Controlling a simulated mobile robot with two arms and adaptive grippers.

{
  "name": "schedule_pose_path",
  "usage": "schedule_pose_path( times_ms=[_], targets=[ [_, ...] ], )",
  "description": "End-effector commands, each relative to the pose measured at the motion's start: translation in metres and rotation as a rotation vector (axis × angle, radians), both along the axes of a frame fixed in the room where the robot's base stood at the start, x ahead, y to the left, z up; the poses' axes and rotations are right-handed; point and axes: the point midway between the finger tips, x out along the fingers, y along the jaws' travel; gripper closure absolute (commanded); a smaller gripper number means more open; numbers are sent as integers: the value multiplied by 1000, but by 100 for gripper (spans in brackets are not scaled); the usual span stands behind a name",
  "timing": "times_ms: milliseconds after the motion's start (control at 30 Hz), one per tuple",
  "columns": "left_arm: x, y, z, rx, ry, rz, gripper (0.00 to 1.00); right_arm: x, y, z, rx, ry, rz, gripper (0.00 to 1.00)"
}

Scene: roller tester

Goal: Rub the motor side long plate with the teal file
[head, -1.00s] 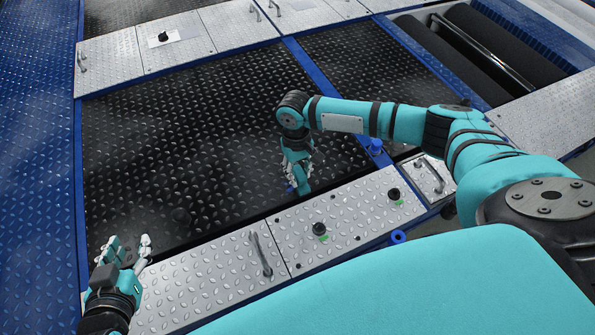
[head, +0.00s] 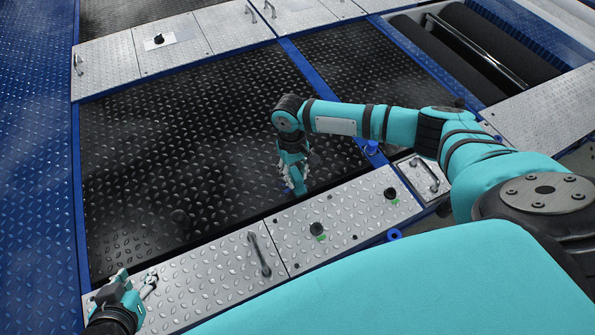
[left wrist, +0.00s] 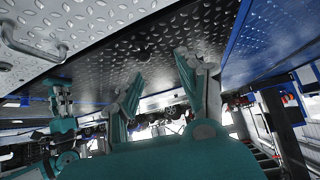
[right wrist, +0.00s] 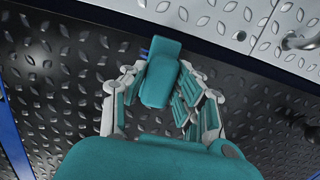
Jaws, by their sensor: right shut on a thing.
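My right gripper (head: 293,176) is shut on the teal file (right wrist: 161,76), a blocky teal piece between its fingers in the right wrist view. It holds the file low over the dark tread plate (head: 190,130), close to the silver plate strip (head: 345,212) on the near side. Whether the file touches a surface is unclear. I cannot tell by sight which plate is the motor side long plate. My left gripper (head: 138,287) is empty at the lower left, by the near end of the silver strip. Its fingers stand apart in the left wrist view (left wrist: 162,88).
The silver strip carries a handle (head: 259,255) and black knobs (head: 317,229) with green marks. A blue ring (head: 394,234) sits at its near edge. Blue rails frame the dark plates. Dark rollers (head: 450,55) lie in an opening at upper right.

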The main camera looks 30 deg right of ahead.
Motion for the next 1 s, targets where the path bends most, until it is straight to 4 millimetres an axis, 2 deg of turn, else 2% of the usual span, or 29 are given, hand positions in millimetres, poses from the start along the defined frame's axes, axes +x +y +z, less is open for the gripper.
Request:
schedule_pose_path(
  times_ms=[300, 633, 1000],
  targets=[
    [-18, 6, -10, 23, 102, 8, 60, -2, 7, -1, 4, 6, 3, 97],
    [-27, 9, -15, 32, 151, 12, 60, -2, 10, 0, 4, 5, 3, 97],
    [-51, 17, -23, 58, 272, 21, 60, 0, 15, 1, 3, 3, 3, 97]
  ],
)
